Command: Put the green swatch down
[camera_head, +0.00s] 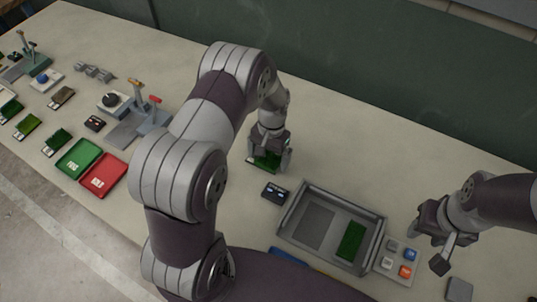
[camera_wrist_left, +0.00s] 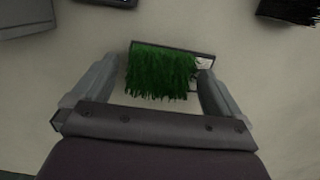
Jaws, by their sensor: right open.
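A green swatch (camera_head: 262,161), dark green pile on a card with a pale label end, is at my left gripper (camera_head: 271,155) near the middle of the table. In the left wrist view the swatch (camera_wrist_left: 162,75) lies between the two fingers (camera_wrist_left: 160,82), slightly turned. The right finger overlaps its label end; a narrow gap shows by the left finger. I cannot tell whether the fingers press on it or whether it touches the table. My right gripper (camera_head: 440,250) is open and empty at the right.
A grey tray (camera_head: 285,230) holds a darker grey patch and a green piece (camera_head: 351,241). A small black device (camera_head: 275,193) stands between it and my left gripper. A button panel (camera_head: 398,262) is right of the tray. Green (camera_head: 78,158) and red (camera_head: 103,174) trays and several swatches lie left.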

